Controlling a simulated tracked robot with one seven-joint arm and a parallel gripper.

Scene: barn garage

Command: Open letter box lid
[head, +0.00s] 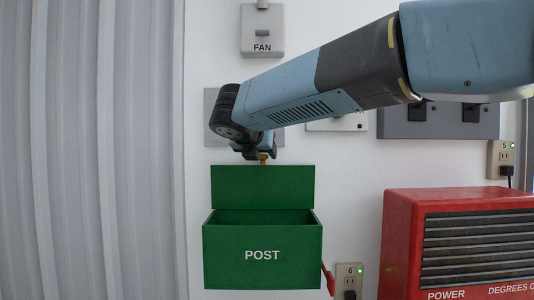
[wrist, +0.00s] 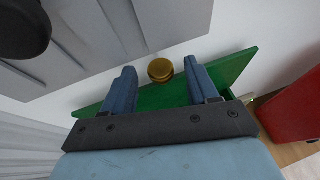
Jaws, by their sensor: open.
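The green letter box (head: 225,272) marked POST hangs on the white wall in the head view. Its lid (head: 262,187) stands raised, near upright, at the back of the box, and the dark opening shows below it. A brass knob (head: 263,160) shows at the lid's top edge, right at my gripper (head: 259,154). In the wrist view the two blue fingers of my gripper (wrist: 159,67) are apart, with the round brass knob (wrist: 160,70) between their tips and the green lid (wrist: 165,97) behind. Whether a finger touches the knob or lid I cannot tell.
A red heater (head: 400,235) stands to the right, with outlet 6 (head: 349,275) beside the box. A red flag (head: 328,279) sticks out at the box's right side. A grey panel (head: 214,138) is behind my wrist, and a FAN switch (head: 262,28) is above. Corrugated grey metal (head: 90,150) fills the left.

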